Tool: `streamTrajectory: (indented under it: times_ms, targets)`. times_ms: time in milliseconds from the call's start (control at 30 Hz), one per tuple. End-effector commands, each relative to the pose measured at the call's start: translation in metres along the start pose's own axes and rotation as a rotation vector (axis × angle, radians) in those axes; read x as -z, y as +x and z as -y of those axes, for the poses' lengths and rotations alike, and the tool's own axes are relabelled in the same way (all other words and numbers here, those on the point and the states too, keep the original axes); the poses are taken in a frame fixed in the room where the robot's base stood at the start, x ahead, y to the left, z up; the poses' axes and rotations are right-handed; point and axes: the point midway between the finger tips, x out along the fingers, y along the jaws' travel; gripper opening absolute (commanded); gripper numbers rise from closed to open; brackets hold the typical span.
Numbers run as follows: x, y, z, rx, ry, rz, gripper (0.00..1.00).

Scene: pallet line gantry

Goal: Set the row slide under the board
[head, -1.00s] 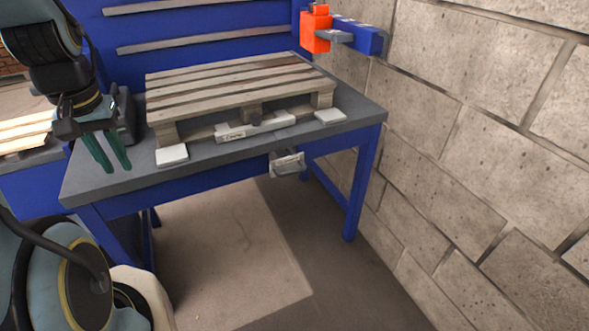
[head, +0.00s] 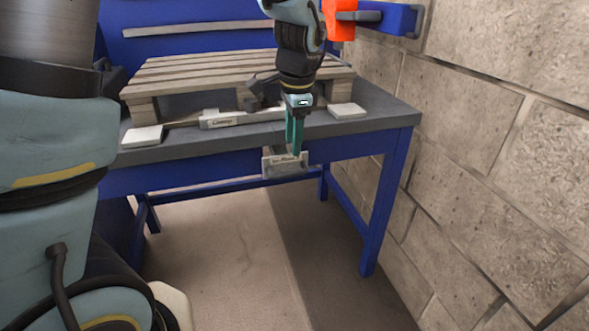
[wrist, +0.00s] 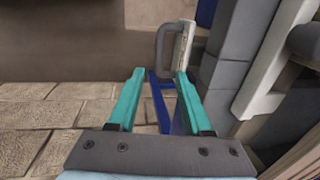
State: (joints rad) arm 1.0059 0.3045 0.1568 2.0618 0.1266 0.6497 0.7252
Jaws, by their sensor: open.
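A wooden pallet-like board (head: 222,66) is raised on the workbench top. A grey slide with a pale label (head: 285,163) sits at the bench's front edge, below the top; its label is too small to read surely. In the wrist view a grey U-shaped handle (wrist: 162,48) shows beyond my fingertips, beside a pale labelled plate (wrist: 185,45). My gripper (head: 296,150) points down in front of the bench edge, overlapping the slide in the head view. Its teal fingers (wrist: 160,76) are apart with nothing between them. Contact with the slide cannot be told.
A white bar labelled like "Clamp" (head: 240,118) lies under the board's front. White pads (head: 142,136) (head: 346,110) lie near the board's front corners. An orange block (head: 340,20) on a blue bracket is above right. A stone wall (head: 500,150) stands right; floor in front is clear.

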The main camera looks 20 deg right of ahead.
Motion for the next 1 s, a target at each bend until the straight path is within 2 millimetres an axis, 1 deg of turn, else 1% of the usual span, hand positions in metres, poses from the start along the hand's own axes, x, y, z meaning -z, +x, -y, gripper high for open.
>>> streamTrajectory:
  times_ms: [33, 200, 300, 433, 600, 867, 967, 1000]
  targets:
    - [-0.001, 0.011, -0.001, -0.004, 0.0, 0.005, 0.5]
    - [-0.001, 0.044, -0.001, -0.003, -0.002, 0.004, 0.5]
    - [-0.001, 0.061, -0.001, -0.003, -0.003, 0.004, 0.5]
    - [-0.001, 0.076, -0.001, -0.003, -0.003, 0.003, 0.5]
    - [-0.001, 0.086, 0.0, -0.001, -0.003, 0.001, 0.5]
    - [-0.001, 0.087, 0.0, -0.001, -0.004, 0.001, 0.5]
    - [-0.001, 0.087, 0.0, -0.001, -0.004, 0.0, 0.41]
    - [-0.001, 0.087, 0.0, -0.001, -0.004, 0.0, 0.36]
